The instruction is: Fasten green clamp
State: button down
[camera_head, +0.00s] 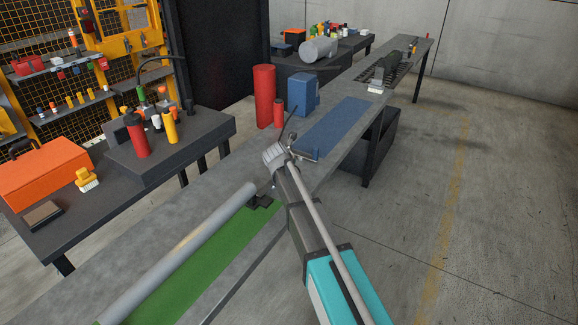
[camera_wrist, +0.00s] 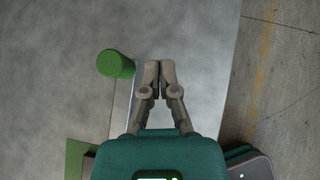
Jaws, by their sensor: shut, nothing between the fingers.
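My gripper (camera_wrist: 159,72) is shut and empty in the wrist view, its two grey fingertips together over the grey table (camera_wrist: 190,30). A green cylinder (camera_wrist: 115,63) with a round top is just left of the fingertips, apart from them. I cannot tell whether it is part of the green clamp. Part of a green mat (camera_wrist: 76,158) shows at lower left. In the head view, a small dark clamp-like piece (camera_head: 262,202) sits at the far end of the green mat (camera_head: 185,275). My arm reaches over the table there; the fingertips cannot be made out.
A long grey roll (camera_head: 185,250) lies along the green mat. Beyond are a blue mat (camera_head: 330,125), a blue box (camera_head: 302,94) and a red cylinder (camera_head: 264,95). A side table (camera_head: 130,200) at left holds an orange case (camera_head: 45,172). The floor at right is clear.

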jog(key=s+d+r+p, duration=0.3)
jog(key=d+r+p, duration=0.1)
jog(key=r+p, duration=0.1)
jog(key=shift+s+r, duration=0.4)
jog(key=shift+d, duration=0.15)
dwell(0.4)
jog(key=s+d+m+g+y+p, duration=0.1)
jog(key=s+d+m, duration=0.3)
jog(key=s+m, duration=0.6)
jog(key=s+d+f+m+g+y+p, duration=0.1)
jog(key=s+d+m+g, duration=0.3)
jog(key=s+m, duration=0.6)
jog(key=s+d+f+m+g+y+p, duration=0.1)
jog(key=s+d+m+g, duration=0.2)
jog(key=s+m, duration=0.7)
jog(key=shift+s+d+m+p, duration=0.2)
jog(key=shift+d+m+p, duration=0.15)
jog(key=shift+d+m, duration=0.5)
jog(key=shift+a, duration=0.2)
